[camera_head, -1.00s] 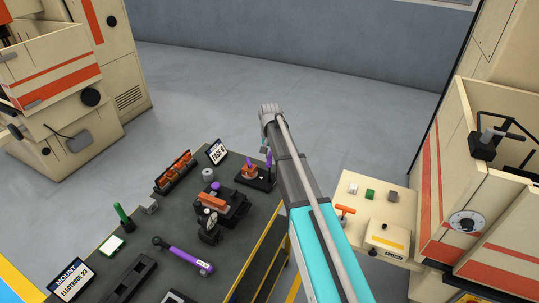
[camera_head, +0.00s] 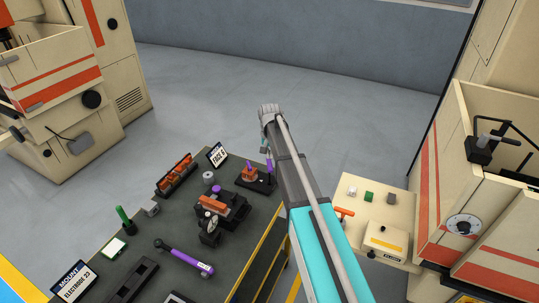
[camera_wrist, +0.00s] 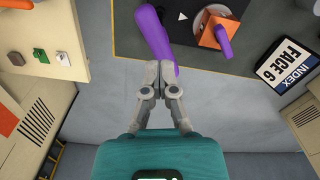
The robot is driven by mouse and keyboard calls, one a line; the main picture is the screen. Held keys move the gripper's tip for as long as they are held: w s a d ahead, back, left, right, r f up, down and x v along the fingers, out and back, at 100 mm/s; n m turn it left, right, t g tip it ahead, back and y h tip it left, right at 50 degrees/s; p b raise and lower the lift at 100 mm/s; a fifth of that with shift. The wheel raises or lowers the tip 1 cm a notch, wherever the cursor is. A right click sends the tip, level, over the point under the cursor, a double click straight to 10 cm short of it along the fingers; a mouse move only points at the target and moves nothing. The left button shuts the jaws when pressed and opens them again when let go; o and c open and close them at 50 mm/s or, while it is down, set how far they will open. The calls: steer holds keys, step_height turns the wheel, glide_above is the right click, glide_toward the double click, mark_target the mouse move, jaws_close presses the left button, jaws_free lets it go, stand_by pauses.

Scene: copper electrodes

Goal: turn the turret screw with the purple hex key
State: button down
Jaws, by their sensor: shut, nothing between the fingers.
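In the wrist view my gripper (camera_wrist: 160,80) is shut and empty, its fingertips close together. A long purple handle (camera_wrist: 153,35), which looks like the hex key, rises just ahead of the fingertips; its near end passes behind the right finger, and I cannot tell if they touch. Beside it an orange copper block (camera_wrist: 208,35) sits on a round grey mount with a second purple piece against it. In the head view the purple handle (camera_head: 268,166) and orange block (camera_head: 249,174) stand on a small black base. My gripper (camera_head: 264,147) is partly hidden there. I cannot make out the turret screw.
The dark table (camera_head: 150,238) also carries a purple-handled wrench (camera_head: 185,258), a rack of copper electrodes (camera_head: 175,177), a dial-gauge fixture (camera_head: 209,236) and a FACE 6 sign (camera_head: 217,155). A cream machine with a shelf (camera_head: 368,215) stands to the right. The floor beyond is clear.

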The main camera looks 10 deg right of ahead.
steer(key=shift+r+p, duration=1.3)
stand_by(0.5)
steer(key=shift+s, duration=0.1)
stand_by(1.1)
